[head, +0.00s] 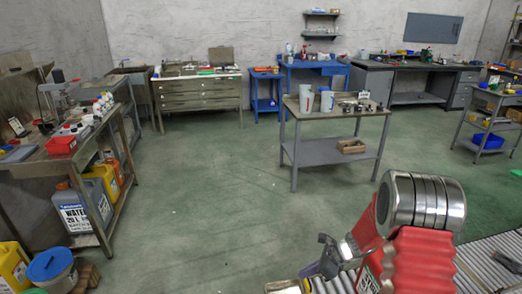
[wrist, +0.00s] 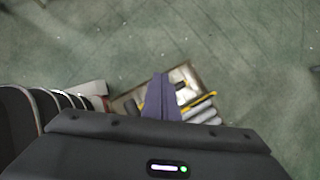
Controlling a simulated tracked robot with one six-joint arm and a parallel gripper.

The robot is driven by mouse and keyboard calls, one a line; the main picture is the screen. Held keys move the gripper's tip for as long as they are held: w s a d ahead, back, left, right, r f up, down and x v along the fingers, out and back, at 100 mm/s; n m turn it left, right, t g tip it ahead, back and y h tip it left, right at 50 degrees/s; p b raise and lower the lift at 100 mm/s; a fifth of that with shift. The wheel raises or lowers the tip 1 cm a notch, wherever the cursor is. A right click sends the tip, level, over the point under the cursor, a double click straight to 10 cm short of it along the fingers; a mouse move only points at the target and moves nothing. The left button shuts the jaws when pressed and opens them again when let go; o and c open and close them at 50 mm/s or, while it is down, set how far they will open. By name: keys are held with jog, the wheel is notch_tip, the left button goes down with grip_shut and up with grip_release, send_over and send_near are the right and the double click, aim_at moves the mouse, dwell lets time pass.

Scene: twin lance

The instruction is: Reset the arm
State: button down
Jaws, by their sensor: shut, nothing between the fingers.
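My gripper (wrist: 160,80) shows in the wrist view as two dark purple fingers pressed together. They are shut with nothing between them. They point out over the floor and overlap a small open tray (wrist: 186,72) holding several tools. I cannot tell how far below the fingers the tray is.
A grey worktable (head: 310,116) with pitchers stands ahead. A bench (head: 108,120) with bottles lines the left, with a water canister (head: 76,212) under it. A blue workbench (head: 318,66) stands at the back. The green floor (head: 210,200) between is clear.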

jog(key=s+r+n+t+h, duration=0.1)
jog(key=s+r+n+h, duration=0.2)
jog(key=s+r+n, duration=0.8)
jog(key=s+r+n+t+h, duration=0.2)
jog(key=s+r+n, duration=1)
jog(key=s+r, duration=0.6)
jog(key=shift+s+r+h, duration=0.15)
jog(key=shift+r+h, duration=0.65)
jog(key=shift+r, duration=1.65)
